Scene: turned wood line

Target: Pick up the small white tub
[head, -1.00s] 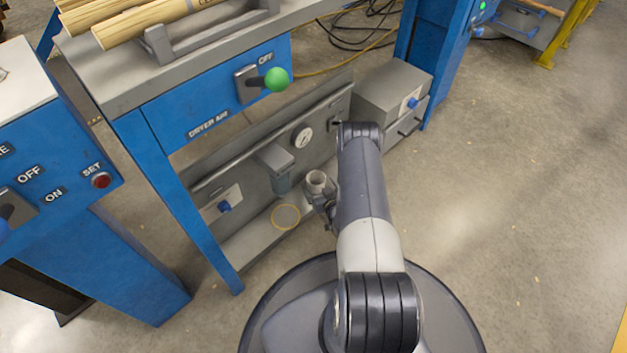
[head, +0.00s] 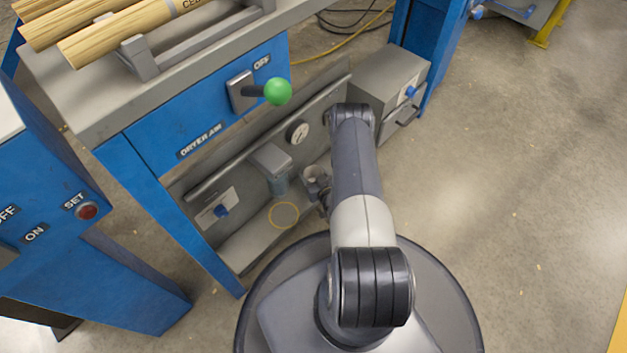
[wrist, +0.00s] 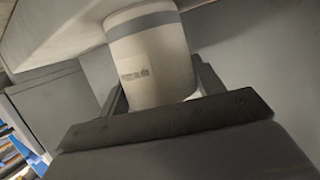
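The small white tub (wrist: 150,65) stands between the fingers of my gripper (wrist: 162,88) in the wrist view. It has a darker band near its top and small dark print on its side. One dark finger is on each side, close to its wall. The fingers look open around it, but contact is hard to judge. Its lower part is hidden behind my gripper's dark palm. In the head view the tub (head: 311,174) is small, at the low shelf under the blue bench, with my gripper (head: 321,190) beside it, partly hidden by my arm.
A grey cup-like fitting (head: 277,179), a gauge (head: 298,132) and a grey box (head: 385,82) are close by. A green-knobbed lever (head: 277,91) sticks out above. Open floor lies to the right.

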